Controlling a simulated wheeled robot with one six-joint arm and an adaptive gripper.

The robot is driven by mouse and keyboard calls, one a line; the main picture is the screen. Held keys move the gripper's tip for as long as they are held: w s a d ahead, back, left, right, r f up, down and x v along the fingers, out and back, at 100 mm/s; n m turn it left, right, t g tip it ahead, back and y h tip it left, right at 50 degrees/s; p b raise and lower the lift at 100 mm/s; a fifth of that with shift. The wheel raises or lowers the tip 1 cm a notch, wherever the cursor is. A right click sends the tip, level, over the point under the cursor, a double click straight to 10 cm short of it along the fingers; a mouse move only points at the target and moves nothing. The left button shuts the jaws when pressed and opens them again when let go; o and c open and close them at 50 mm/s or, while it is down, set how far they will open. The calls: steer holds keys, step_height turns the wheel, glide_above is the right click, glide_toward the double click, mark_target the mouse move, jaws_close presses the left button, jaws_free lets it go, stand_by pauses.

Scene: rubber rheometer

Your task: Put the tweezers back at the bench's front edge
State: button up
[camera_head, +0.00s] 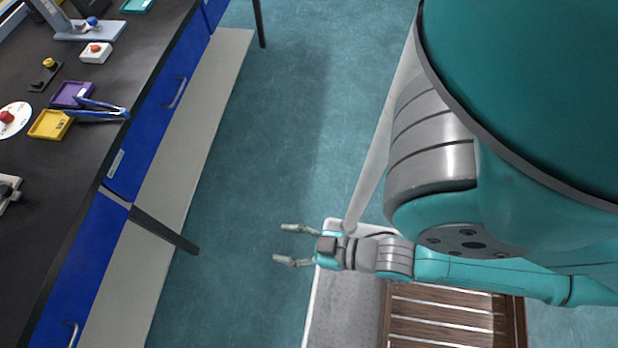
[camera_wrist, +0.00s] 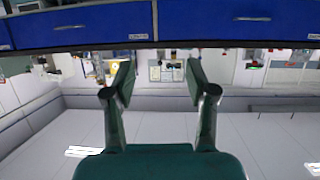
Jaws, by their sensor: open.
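The blue tweezers (camera_head: 98,111) lie on the black bench top (camera_head: 62,182) in the head view, at the bench's front edge. Their one end reaches the edge and the other is by the yellow tray (camera_head: 50,125) and the purple tray (camera_head: 72,94). My gripper (camera_head: 284,245) is open and empty, well to the right of the bench, over the floor. In the wrist view my gripper (camera_wrist: 160,82) shows its two fingers spread with nothing between them. The tweezers cannot be made out in the wrist view.
Blue drawers (camera_head: 160,115) with handles front the bench, above a pale lower shelf (camera_head: 190,150). A dark bench leg (camera_head: 165,230) stands out below. A white box with a red button (camera_head: 96,52) stands on the bench. Open floor (camera_head: 270,130) lies between bench and gripper.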

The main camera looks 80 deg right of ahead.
steer(key=s+r, duration=0.4)
steer(key=r, duration=0.1)
steer(key=shift+s+a+t, duration=0.3)
steer(key=shift+a+t, duration=0.05)
steer(key=shift+t, duration=0.05)
